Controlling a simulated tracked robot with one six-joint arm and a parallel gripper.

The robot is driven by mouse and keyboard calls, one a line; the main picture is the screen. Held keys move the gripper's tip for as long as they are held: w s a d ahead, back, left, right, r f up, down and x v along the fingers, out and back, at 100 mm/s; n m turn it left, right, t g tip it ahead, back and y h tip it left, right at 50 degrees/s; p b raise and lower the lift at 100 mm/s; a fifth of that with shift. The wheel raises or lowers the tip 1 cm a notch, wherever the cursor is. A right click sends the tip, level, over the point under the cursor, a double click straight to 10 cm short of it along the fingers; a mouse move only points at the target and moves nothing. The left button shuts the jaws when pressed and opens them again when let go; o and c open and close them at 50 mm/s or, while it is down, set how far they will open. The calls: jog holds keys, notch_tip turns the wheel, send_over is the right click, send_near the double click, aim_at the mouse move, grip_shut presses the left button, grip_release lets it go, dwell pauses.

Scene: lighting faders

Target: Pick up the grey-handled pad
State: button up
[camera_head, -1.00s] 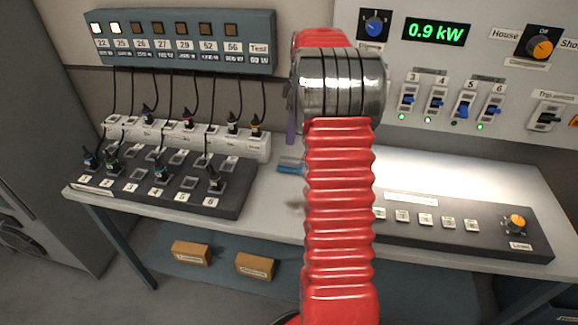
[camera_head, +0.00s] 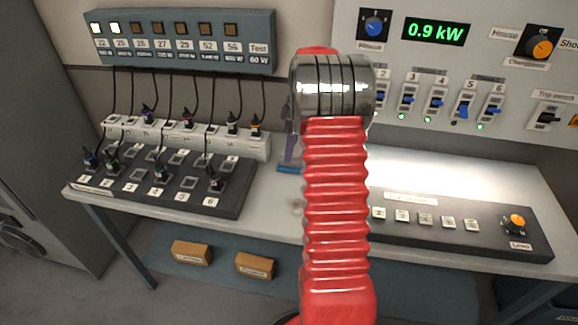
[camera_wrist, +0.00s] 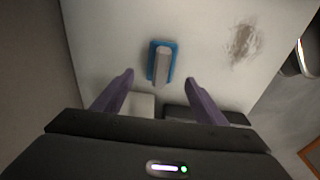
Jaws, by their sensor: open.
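The grey-handled pad has a blue base (camera_wrist: 152,58) and a raised grey handle (camera_wrist: 162,66). It lies on the worktop in the upper middle of the wrist view. In the head view the blue pad (camera_head: 288,169) shows just left of my arm, partly hidden. My gripper (camera_wrist: 159,78) is open, with one purple finger on each side of the pad's near end in the wrist view. Nothing is between the fingers' grip, and I cannot tell the height left above the pad. In the head view only a purple finger (camera_head: 289,148) shows.
A black patch panel (camera_head: 150,186) with plugs stands left of the pad, before a white socket strip (camera_head: 190,140). A black fader box (camera_head: 440,238) lies to the right. A dark smudge (camera_wrist: 244,42) marks the white worktop (camera_head: 270,205) beside the pad.

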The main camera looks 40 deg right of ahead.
jog(key=shift+f, duration=0.6)
jog(key=shift+f, duration=0.1)
jog(key=shift+w+a+f, duration=0.1)
jog(key=shift+f, duration=1.15)
jog(key=shift+a+f, duration=0.1)
jog(key=shift+f, duration=1.15)
jog(key=shift+c, duration=0.3)
jog(key=c, duration=1.1)
